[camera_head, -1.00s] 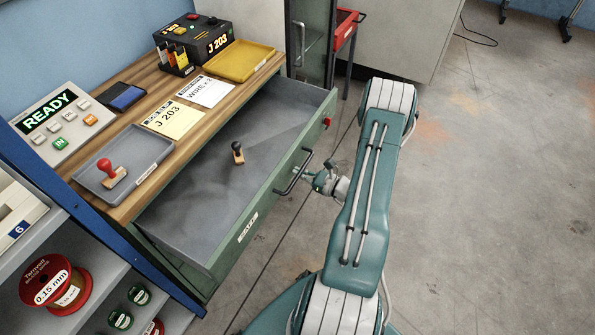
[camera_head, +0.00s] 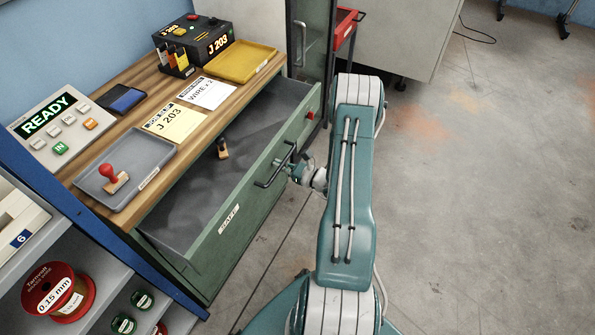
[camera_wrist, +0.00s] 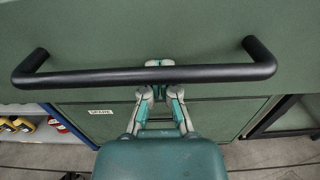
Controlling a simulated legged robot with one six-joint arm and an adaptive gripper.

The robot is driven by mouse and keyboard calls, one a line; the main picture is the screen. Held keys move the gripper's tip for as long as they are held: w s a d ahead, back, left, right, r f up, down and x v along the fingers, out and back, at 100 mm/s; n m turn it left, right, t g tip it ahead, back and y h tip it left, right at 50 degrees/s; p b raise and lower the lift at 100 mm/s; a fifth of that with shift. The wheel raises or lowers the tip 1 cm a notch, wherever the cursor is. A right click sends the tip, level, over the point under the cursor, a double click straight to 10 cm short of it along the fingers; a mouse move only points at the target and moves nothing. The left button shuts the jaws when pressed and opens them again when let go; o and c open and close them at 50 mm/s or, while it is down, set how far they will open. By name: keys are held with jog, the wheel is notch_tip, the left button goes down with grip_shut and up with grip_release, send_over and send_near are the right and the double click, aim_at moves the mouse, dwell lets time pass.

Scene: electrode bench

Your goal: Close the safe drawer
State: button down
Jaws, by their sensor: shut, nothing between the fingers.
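The safe drawer (camera_head: 237,220) is a green metal drawer with a "SAFE" label, pulled partly out under the wooden bench top. A stamp (camera_head: 222,149) with a wooden base stands inside it on the grey floor, partly hidden by the bench edge. The drawer's black bar handle (camera_head: 276,168) also spans the wrist view (camera_wrist: 100,77). My gripper (camera_head: 290,166) is at the drawer front by the handle. In the wrist view my gripper (camera_wrist: 160,66) is shut and empty, its fingertips at the middle of the bar, against or very near the front.
On the bench stand a grey tray (camera_head: 157,183) with a red-handled stamp (camera_head: 112,177), a yellow tray (camera_head: 241,62), cards, a READY panel (camera_head: 50,127) and a J 203 box (camera_head: 193,40). A shelf with spools (camera_head: 58,294) is at lower left.

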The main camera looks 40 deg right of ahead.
send_near(236, 155)
jog(key=w+a+r, duration=0.1)
jog(key=w, duration=0.1)
jog(key=w+a+r, duration=0.1)
jog(key=w+r, duration=0.1)
jog(key=w, duration=0.1)
jog(key=w+a+r, duration=0.1)
jog(key=w, duration=0.2)
jog(key=shift+w+a+r, duration=0.1)
jog(key=shift+w+r, duration=0.15)
jog(key=shift+r, duration=0.15)
jog(key=shift+w+a+r, duration=0.1)
jog(key=shift+w, duration=0.3)
